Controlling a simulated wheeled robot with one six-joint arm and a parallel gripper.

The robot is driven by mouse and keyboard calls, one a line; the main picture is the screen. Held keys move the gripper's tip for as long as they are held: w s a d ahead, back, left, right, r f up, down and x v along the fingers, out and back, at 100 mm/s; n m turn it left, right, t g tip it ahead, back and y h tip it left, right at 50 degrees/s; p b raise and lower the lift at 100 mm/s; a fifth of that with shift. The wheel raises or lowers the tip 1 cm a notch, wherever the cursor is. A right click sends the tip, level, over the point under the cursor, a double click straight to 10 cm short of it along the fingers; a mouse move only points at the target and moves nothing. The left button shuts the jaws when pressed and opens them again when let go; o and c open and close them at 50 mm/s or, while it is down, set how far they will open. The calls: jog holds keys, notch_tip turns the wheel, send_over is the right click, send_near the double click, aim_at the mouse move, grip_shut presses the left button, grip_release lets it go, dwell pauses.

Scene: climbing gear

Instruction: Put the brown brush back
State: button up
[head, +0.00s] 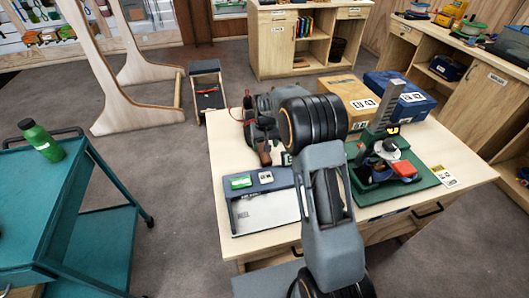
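The brown brush (265,156) shows in the head view near the left side of the wooden workbench (222,159), just behind a grey tray (284,177). Only a short brown length of it is visible; its upper end is dark and runs into my gripper. My gripper (263,125) is directly above the brush, pointing down, with its fingers at or around the brush's upper end. I cannot tell whether the fingers are closed on it, or whether the brush touches the bench. My arm hides the middle of the bench.
The tray holds a green box (240,182) and a small pale item (266,177); its white front area (268,211) looks mostly bare. Cardboard (347,91) and blue (398,90) boxes stand behind. A teal cart (40,215) stands left.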

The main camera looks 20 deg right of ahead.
aim_at(265, 155)
jog(key=s+r+t, duration=0.2)
jog(key=s+r, duration=1.1)
jog(key=r, duration=0.1)
jog(key=s+t, duration=0.1)
jog(key=s, duration=1.3)
jog(key=shift+s+a+f, duration=0.2)
jog(key=shift+s+f, duration=0.1)
jog(key=shift+c, duration=0.5)
